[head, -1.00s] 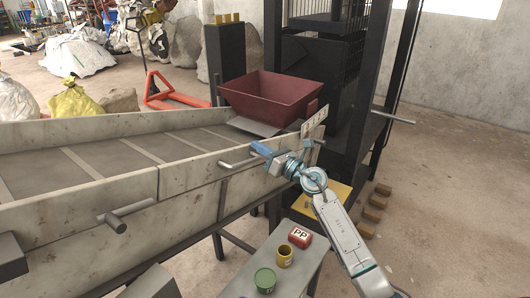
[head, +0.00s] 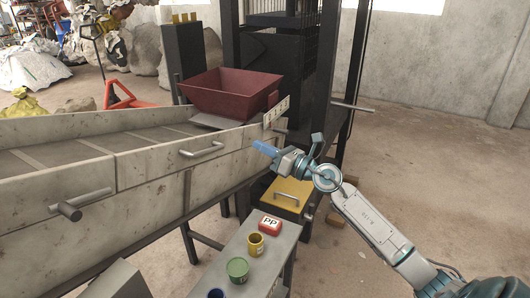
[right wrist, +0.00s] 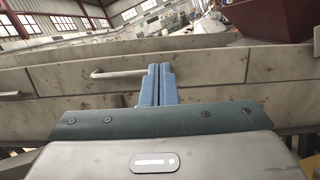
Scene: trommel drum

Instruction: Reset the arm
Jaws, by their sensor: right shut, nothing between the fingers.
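My right gripper (head: 262,147) is in the head view, in front of the conveyor's side wall and to the right of its bar handle (head: 202,150). Its blue fingers are shut with nothing between them. In the right wrist view the closed fingers (right wrist: 158,84) point at the conveyor wall, and the bar handle (right wrist: 118,74) shows just left of them. The gripper appears apart from the handle. My right arm reaches in from the lower right. My left gripper is not in view.
The long conveyor (head: 130,170) fills the left, with a red hopper (head: 228,92) at its far end. A grey bench (head: 275,262) below holds a red PP block (head: 270,223), a yellow cup (head: 256,244) and a green can (head: 238,269). A yellow drawer (head: 290,194) stands behind. Floor at right is clear.

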